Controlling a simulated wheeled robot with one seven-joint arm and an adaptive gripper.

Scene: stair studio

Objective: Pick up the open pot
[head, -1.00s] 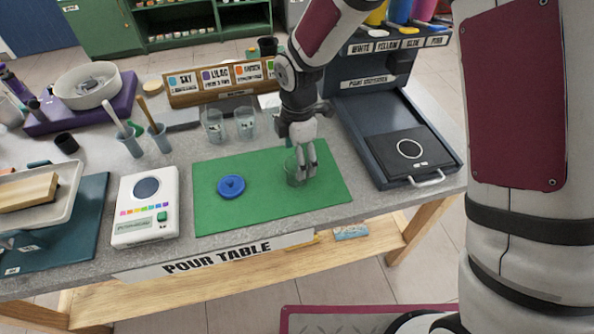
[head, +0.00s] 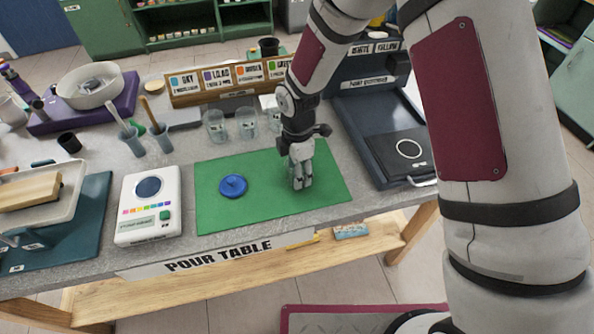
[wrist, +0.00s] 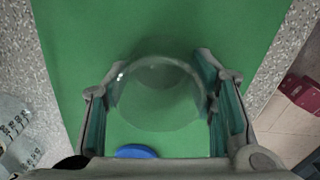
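The open pot (wrist: 158,100) is a clear, round, see-through vessel on the green mat, seen from above in the wrist view. My gripper (wrist: 160,90) has its two teal-padded fingers apart, one on each side of the pot. I cannot tell whether the pads touch its wall. In the head view my gripper (head: 301,183) is low over the right part of the mat and hides most of the pot. A blue lid (head: 233,186) lies flat on the mat, left of my gripper; its edge also shows in the wrist view (wrist: 137,152).
The green mat (head: 215,215) is mostly clear. Clear cups (head: 246,122) stand behind it. A white scale (head: 148,205) is at its left, and a dark tray unit (head: 385,130) at its right. The table's front edge is close to the mat.

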